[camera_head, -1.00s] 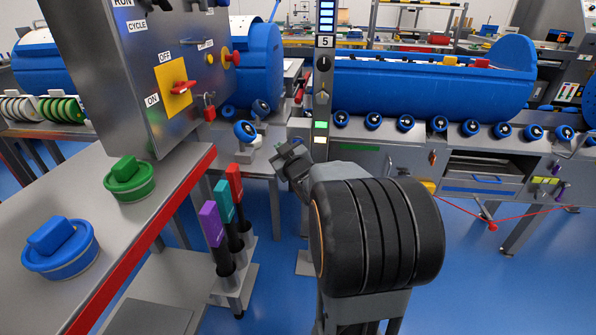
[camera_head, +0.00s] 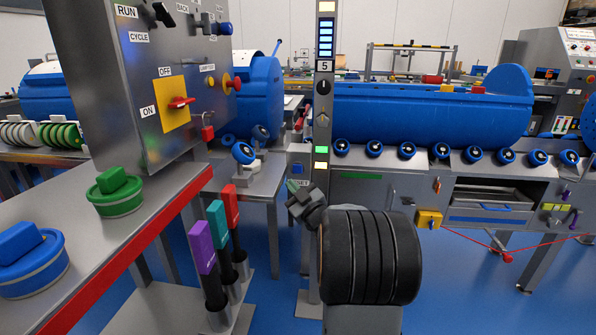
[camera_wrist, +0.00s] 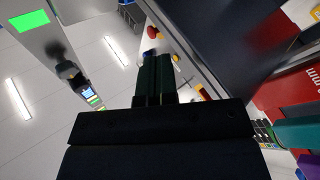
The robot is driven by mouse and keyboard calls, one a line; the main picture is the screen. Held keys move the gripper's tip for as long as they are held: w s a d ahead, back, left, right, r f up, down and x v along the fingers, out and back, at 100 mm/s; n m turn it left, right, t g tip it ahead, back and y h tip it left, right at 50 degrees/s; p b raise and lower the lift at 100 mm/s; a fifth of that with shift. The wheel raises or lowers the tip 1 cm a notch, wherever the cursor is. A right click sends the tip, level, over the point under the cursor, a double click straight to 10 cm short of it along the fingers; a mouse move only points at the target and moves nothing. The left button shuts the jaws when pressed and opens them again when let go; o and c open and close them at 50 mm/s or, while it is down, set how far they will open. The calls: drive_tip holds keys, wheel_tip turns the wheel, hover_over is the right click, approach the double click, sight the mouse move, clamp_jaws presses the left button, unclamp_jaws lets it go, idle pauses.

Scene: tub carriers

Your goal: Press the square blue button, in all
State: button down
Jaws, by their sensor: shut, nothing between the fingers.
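A small square blue button (camera_head: 297,169) is on a grey box at the left side of the grey post, above a label that ends in "SET". It is small in the head view, and I cannot tell how far in it stands. My gripper (camera_head: 292,187) is in front of that box, its tips just below and left of the button in the picture. I cannot tell the gap in depth. In the wrist view my gripper (camera_wrist: 158,60) has its two dark fingers together, with nothing between them. A small blue spot shows by the fingertips there; I cannot tell what it is.
The grey post (camera_head: 322,110) carries a black knob and lit lamps. A control cabinet (camera_head: 130,90) with a red-handled yellow switch (camera_head: 176,104) stands left. Purple, teal and red levers (camera_head: 203,248) rise below it. A red-edged table holds green (camera_head: 115,195) and blue (camera_head: 32,262) knobs.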

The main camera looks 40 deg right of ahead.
sight(297, 173)
drive_tip(key=shift+w+d+p, duration=0.7)
drive_tip(key=shift+w+d, duration=2.3)
drive_tip(key=shift+w, duration=0.15)
drive_tip(key=shift+w+d, duration=0.1)
drive_tip(key=shift+w+d, duration=0.2)
drive_tip(key=shift+w+d, duration=0.3)
drive_tip(key=shift+w, duration=0.05)
idle(0.8)
drive_tip(key=shift+s+a+b, duration=0.1)
drive_tip(key=shift+b, duration=0.2)
drive_tip(key=shift+s+a+b, duration=0.35)
drive_tip(key=shift+s+a, duration=0.15)
drive_tip(key=shift+s, duration=0.05)
drive_tip(key=shift+s+a+b, duration=0.95)
drive_tip(key=shift+s+a, duration=0.8)
drive_tip(key=shift+s, duration=0.05)
